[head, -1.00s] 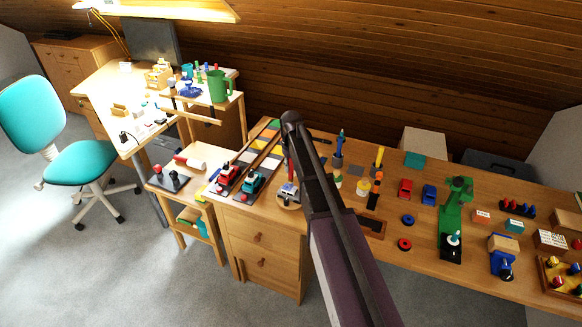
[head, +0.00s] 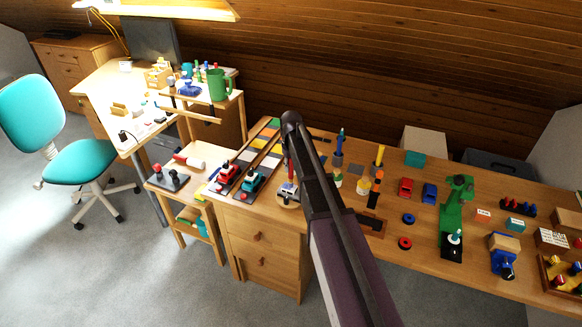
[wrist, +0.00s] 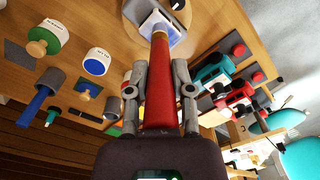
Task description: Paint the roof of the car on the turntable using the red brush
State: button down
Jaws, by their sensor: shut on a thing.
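The small car (head: 287,191) sits on the round wooden turntable (head: 289,204), left of my arm in the head view. In the wrist view, the car's white and blue body (wrist: 152,17) shows at the top, on the turntable (wrist: 132,8). My gripper (wrist: 160,82) is shut on the red brush (wrist: 160,95), with a finger on each side of its handle. The brush's far end points at the car and overlaps its body in the wrist view. I cannot tell whether the bristles touch the roof. In the head view, my arm hides most of the gripper.
A red toy vehicle (head: 226,175) and a teal one (head: 251,182) stand left of the turntable. In the wrist view, a green jar (wrist: 47,36) and a blue jar (wrist: 97,61) stand at left. A blue-handled brush (head: 340,141) stands upright behind, right of my arm.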

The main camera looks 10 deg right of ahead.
jog(key=shift+f+b, duration=0.55)
jog(key=shift+f, duration=0.1)
jog(key=shift+s+d, duration=0.1)
dwell(0.3)
jog(key=shift+s+d+r, duration=0.15)
jog(key=shift+s+d, duration=0.2)
jog(key=shift+d, duration=0.1)
jog(key=shift+w, duration=0.1)
jog(key=shift+w+a, duration=0.35)
jog(key=shift+a, duration=0.2)
jog(key=shift+s+d, duration=0.1)
jog(key=shift+s+d, duration=0.4)
jog(key=shift+d, duration=0.05)
dwell(0.4)
